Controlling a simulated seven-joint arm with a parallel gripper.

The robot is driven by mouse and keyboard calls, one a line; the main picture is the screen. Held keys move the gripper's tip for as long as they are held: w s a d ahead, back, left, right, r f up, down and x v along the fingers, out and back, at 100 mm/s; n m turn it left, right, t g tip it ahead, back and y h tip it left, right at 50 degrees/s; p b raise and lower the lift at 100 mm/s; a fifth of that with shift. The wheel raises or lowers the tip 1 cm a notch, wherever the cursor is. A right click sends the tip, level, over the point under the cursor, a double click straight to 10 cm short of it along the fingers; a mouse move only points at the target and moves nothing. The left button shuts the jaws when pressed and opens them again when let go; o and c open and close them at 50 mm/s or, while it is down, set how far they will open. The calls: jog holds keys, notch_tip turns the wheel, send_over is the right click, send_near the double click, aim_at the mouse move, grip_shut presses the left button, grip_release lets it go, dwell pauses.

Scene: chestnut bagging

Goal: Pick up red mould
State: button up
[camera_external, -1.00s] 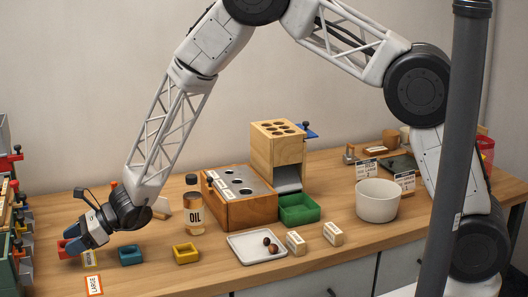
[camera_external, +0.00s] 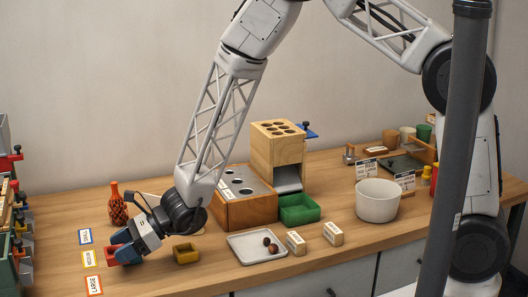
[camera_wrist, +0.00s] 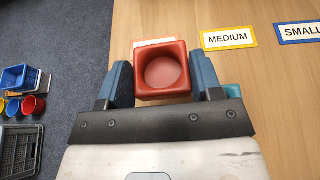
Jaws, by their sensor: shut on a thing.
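The red mould (camera_wrist: 162,52) is a square block with a round hollow. In the wrist view it sits between my gripper's (camera_wrist: 163,82) two blue fingers, which are shut on its sides. In the external view my gripper (camera_external: 117,250) is at the front left, low over the table, with a little of the red mould (camera_external: 108,255) showing. A teal-blue mould (camera_wrist: 232,90) shows partly behind the right finger in the wrist view. The yellow mould (camera_external: 186,254) stands to the right of my gripper. The mould's exact height above the table is hard to tell.
Label cards SMALL (camera_external: 85,236), MEDIUM (camera_external: 90,258) and LARGE (camera_external: 94,285) lie to the left. The LARGE card is mostly hidden in the wrist view. A white tray (camera_external: 240,256) with chestnuts and a wooden box (camera_external: 252,211) stand to the right. A red net bag (camera_external: 117,206) stands behind.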

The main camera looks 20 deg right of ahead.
jog(key=shift+s+d, duration=0.3)
jog(key=shift+d, duration=0.15)
dwell(0.5)
